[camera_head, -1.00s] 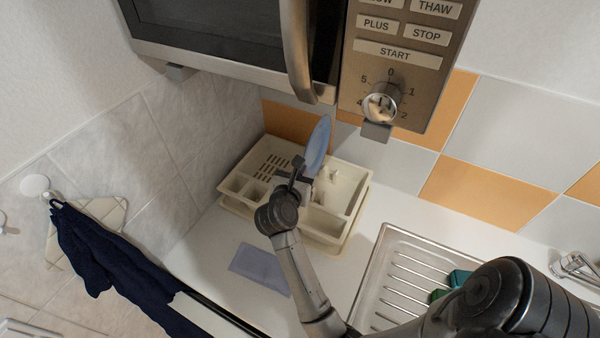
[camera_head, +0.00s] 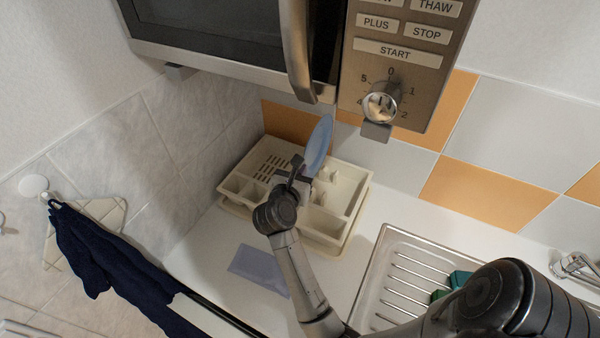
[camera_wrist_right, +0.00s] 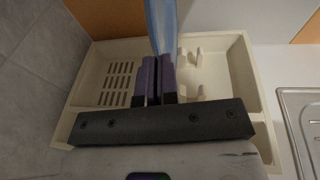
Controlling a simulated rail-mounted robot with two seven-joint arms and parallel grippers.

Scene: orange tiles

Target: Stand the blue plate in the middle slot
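The blue plate (camera_head: 319,145) is held upright on edge, a little tilted, over the cream dish rack (camera_head: 346,232). My right gripper (camera_head: 303,173) is shut on the plate's lower edge. In the right wrist view the purple-lined fingers (camera_wrist_right: 154,80) close on the blue plate (camera_wrist_right: 161,25), and the rack (camera_wrist_right: 254,75) lies beneath. Rack pegs (camera_wrist_right: 190,58) show just right of the plate. The middle slot is partly hidden by the gripper and plate, and I cannot tell whether the plate touches the rack. My left gripper is not in view.
A microwave (camera_head: 400,60) hangs above the rack, close to the plate's top. A steel sink drainer (camera_head: 392,262) with green items (camera_head: 459,279) is at right. A bluish cloth (camera_head: 258,268) lies on the counter in front. A dark towel (camera_head: 110,255) hangs at left.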

